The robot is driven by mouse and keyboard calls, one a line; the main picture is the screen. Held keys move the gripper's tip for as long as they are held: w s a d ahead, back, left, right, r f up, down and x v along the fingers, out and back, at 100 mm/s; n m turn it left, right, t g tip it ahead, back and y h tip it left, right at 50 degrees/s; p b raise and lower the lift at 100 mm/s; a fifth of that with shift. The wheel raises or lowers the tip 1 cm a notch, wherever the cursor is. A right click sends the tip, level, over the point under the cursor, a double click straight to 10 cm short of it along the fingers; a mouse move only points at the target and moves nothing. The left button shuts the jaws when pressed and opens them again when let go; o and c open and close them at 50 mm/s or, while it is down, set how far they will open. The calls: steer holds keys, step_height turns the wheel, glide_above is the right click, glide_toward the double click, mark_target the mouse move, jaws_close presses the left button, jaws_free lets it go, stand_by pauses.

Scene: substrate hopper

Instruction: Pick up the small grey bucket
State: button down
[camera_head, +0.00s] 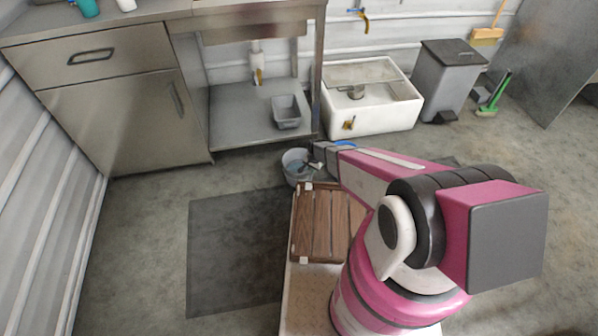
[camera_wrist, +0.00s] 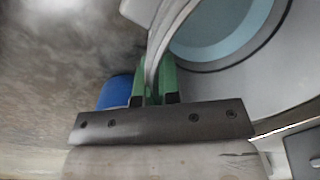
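The small grey bucket (camera_head: 292,174) is on or just above the floor, left of my gripper in the head view; I cannot tell whether it touches the floor. Its pale blue inside (camera_wrist: 225,35) fills the upper right of the wrist view. My gripper (camera_wrist: 153,75) is at the bucket's near side, its two green fingers close together on either side of a thin, pale curved strip of the bucket. I cannot tell whether this strip is the rim or the handle. In the head view, my gripper (camera_head: 318,160) reaches the bucket's right side, with the fingertips small and partly hidden.
A wooden slatted board (camera_head: 306,228) lies close in front of the bucket. Behind stand a metal counter (camera_head: 125,115) with a grey bin (camera_head: 286,112) on its shelf, and a white sink (camera_head: 385,118). A pedal bin (camera_head: 445,82) is farther right. The floor at left, with a dark mat (camera_head: 235,250), is clear.

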steer(key=shift+r, duration=0.15)
step_height(320, 180, up, 4)
steer(key=shift+f, duration=0.1)
steer(key=s+a+r, duration=0.6)
steer(key=s+r, duration=0.1)
steer(key=s, duration=0.3)
stand_by(0.5)
